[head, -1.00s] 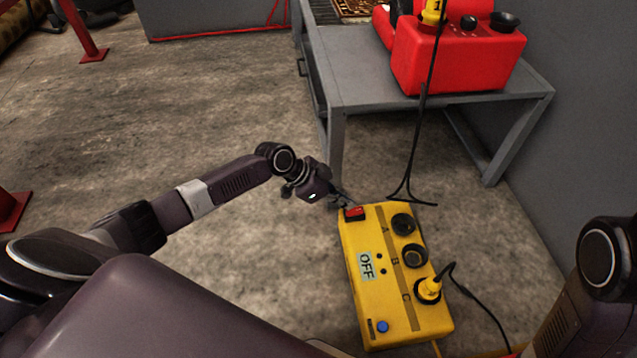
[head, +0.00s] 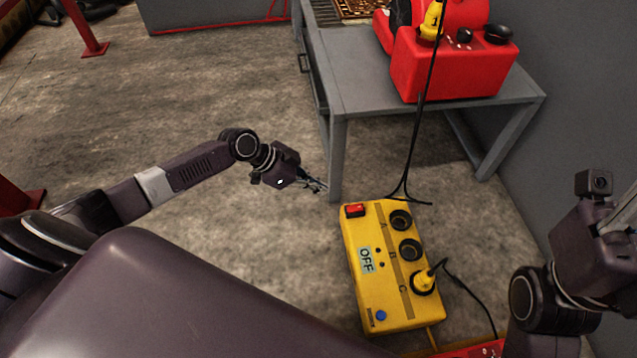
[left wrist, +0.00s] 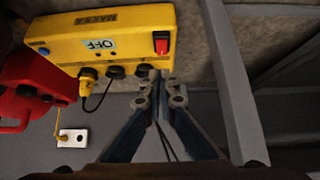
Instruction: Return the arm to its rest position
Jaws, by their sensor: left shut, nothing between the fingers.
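My left gripper (head: 318,186) is shut and empty in the head view, at the left of the yellow power box and apart from it. In the left wrist view its fingertips (left wrist: 160,88) are together, with nothing between them. The yellow box (head: 388,297) has a red switch (head: 355,210), a display reading OFF (head: 366,260), a blue button (head: 381,315) and sockets marked A, B and C. A yellow plug (head: 424,281) sits in socket C; A and B are empty. Part of my right arm shows at the right edge; its fingers are not visible.
A grey table (head: 375,88) stands behind the box, with a red machine (head: 450,72) on it. A yellow plug marked 1 (head: 432,20) hangs by the machine, and a black cable (head: 413,150) runs down to the floor. Open concrete floor (head: 200,90) lies to the left.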

